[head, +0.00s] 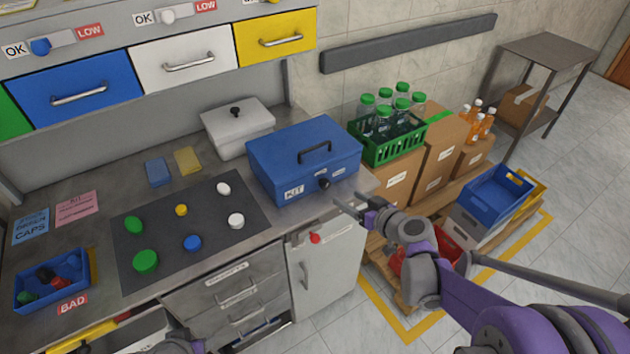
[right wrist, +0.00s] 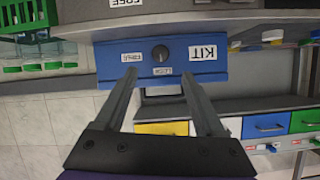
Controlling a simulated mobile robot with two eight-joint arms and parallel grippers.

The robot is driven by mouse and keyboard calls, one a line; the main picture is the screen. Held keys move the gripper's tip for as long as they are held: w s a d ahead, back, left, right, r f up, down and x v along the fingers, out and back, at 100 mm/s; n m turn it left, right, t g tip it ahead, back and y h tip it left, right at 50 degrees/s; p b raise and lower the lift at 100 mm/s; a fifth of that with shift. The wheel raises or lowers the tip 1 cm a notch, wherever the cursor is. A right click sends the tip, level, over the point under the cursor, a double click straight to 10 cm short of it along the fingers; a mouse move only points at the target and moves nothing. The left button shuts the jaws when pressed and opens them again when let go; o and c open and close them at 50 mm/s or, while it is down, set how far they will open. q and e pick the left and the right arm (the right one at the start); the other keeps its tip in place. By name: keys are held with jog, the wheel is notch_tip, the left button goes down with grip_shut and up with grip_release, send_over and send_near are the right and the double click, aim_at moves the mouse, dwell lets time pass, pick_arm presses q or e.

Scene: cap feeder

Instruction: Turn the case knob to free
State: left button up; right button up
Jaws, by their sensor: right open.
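The blue case (head: 278,163) stands closed on the right end of the steel counter, with a black handle on its lid and a KIT label on its front. Its dark knob (head: 323,184) sits on the front face. In the right wrist view, which is upside down, the knob (right wrist: 160,53) lies between FREE and LOCK labels; I cannot tell which way it points. My right gripper (head: 350,200) is open and empty in front of the case, its fingers on either side of the knob's line and apart from it. Part of my left gripper (head: 180,345) shows at the bottom edge; its fingers are unclear.
A white lidded box (head: 237,128) stands behind the case. A dark mat (head: 190,275) with several coloured caps lies to its left. A green crate (head: 390,152) of bottles stands on cartons to its right. A small fridge (head: 325,275) is below the counter.

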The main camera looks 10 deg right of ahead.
aim_at(327, 186)
jog(key=x, duration=1)
jog(key=shift+w+a, duration=0.15)
jog(key=shift+w, duration=0.05)
jog(key=shift+c, duration=0.4)
grip_shut()
